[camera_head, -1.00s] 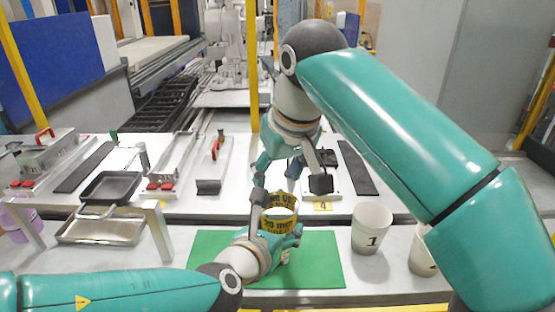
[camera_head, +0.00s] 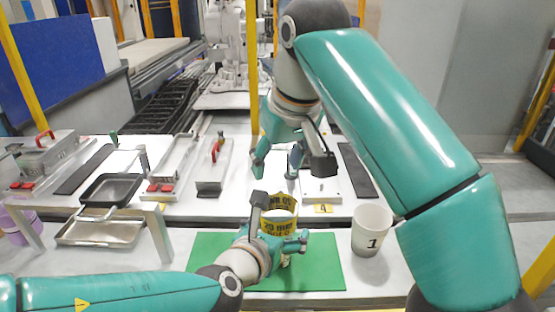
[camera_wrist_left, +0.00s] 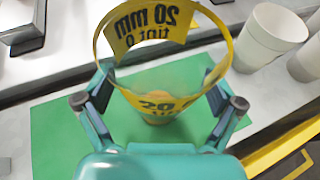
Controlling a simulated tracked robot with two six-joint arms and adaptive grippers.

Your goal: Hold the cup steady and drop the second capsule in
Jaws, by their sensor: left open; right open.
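A cup with yellow bands and black print (camera_head: 279,226) stands over the green mat (camera_head: 325,268). In the left wrist view the cup (camera_wrist_left: 160,78) fills the middle, with "20 mm" on it. My left gripper (camera_head: 282,224) is open, with its fingers on either side of the cup; I cannot tell whether they touch it. Its fingers also flank the cup in the left wrist view (camera_wrist_left: 160,105). My right gripper (camera_head: 276,170) is open above and behind the cup, with nothing visible between its fingers. I see no capsule in either view; the cup's bottom is not clear.
A white cup marked 1 (camera_head: 371,231) stands right of the mat, with another white cup (camera_wrist_left: 308,62) beside it in the left wrist view. Metal trays (camera_head: 103,229) stand left. A card marked 4 (camera_head: 323,208) lies behind. The mat's left part is free.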

